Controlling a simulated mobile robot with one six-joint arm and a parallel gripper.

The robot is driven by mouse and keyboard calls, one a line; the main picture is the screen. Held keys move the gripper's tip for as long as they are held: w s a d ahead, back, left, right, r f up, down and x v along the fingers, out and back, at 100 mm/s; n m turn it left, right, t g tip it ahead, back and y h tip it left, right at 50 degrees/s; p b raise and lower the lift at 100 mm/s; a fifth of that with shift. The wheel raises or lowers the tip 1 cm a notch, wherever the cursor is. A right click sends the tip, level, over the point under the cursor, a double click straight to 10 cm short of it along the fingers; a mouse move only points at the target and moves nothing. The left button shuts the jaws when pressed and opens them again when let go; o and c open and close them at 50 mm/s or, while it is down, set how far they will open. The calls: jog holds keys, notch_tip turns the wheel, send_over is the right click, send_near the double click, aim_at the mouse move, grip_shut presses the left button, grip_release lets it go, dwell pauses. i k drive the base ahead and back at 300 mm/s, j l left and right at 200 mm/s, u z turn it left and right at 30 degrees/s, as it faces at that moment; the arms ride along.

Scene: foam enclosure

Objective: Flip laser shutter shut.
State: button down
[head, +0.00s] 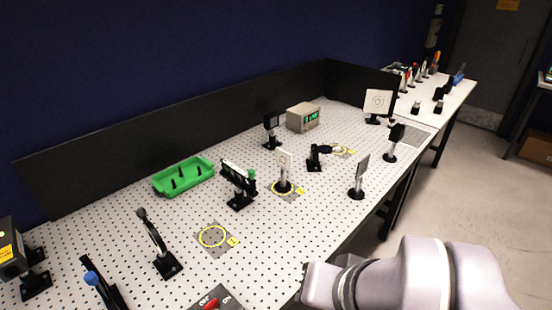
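A black post with a blue knob (92,278) stands at the near left, close to a black box with a yellow label (12,250). This looks like the shutter lever beside the laser, but I cannot be sure. The lever leans up and left, and its lower part is cut off by the frame. A red switch (211,304) on a plate marked OFF and ON is partly visible at the bottom edge. My arm enters at the lower right. The dark end of my gripper (308,281) shows at its left tip, right of the switch; its fingers cannot be made out.
Several optic mounts stand on the perforated white table, among them a tilted black mount (157,245) and a green-knobbed mount (238,182). A green tray (183,177) and a meter box (303,117) sit behind. Yellow-ringed plates (213,237) mark spots. A dark panel (110,170) bounds the back.

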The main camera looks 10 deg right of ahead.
aim_at(91, 278)
jog(key=u, duration=1.7)
